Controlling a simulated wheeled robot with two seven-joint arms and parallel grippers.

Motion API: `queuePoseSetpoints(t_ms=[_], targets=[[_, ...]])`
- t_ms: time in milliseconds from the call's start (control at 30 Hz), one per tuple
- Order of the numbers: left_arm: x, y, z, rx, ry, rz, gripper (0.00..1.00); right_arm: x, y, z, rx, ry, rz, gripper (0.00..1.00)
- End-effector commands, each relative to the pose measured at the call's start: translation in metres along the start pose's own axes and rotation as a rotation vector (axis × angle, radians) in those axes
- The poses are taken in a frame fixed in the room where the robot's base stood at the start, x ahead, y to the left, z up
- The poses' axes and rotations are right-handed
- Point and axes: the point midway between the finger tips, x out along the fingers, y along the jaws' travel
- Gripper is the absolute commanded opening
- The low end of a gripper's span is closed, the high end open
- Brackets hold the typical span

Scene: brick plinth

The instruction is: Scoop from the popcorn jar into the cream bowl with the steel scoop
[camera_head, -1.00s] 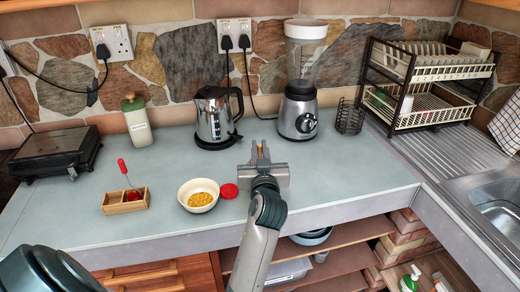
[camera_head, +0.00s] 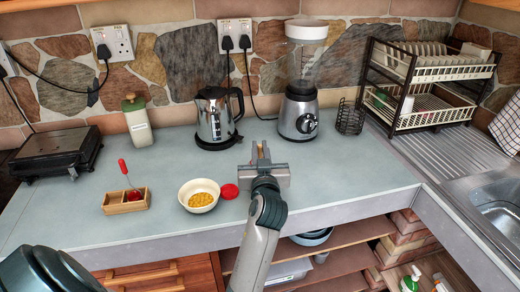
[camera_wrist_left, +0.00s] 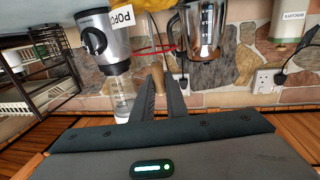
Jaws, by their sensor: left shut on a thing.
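My left gripper (camera_head: 258,168) is shut on the wooden handle (camera_wrist_left: 157,76) of the steel scoop, at the counter's front right of the cream bowl. The scoop's head is not clear. The popcorn jar's label (camera_wrist_left: 122,15) and yellow kernels (camera_wrist_left: 152,4) show at the top of the left wrist view, which is upside down, just beyond the handle. The gripper hides the jar in the head view. The cream bowl (camera_head: 187,189) stands left of the gripper with yellow kernels in it. My right gripper is not in view.
A red lid (camera_head: 229,191) lies between bowl and gripper. A wooden box (camera_head: 112,205) with a red-handled utensil (camera_head: 124,170) stands left of the bowl. A kettle (camera_head: 214,118) and blender (camera_head: 298,115) stand behind. The counter between box and canister (camera_head: 138,123) has free room.

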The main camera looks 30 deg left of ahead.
Motion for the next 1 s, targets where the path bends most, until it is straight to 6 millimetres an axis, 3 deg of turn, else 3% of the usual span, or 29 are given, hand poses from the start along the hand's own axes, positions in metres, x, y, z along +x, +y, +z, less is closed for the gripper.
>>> queuePoseSetpoints(t_ms=[1000], targets=[[0.000, 0.000, -0.059, -0.002, 0.001, 0.000, 0.00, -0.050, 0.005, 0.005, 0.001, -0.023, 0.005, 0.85]])
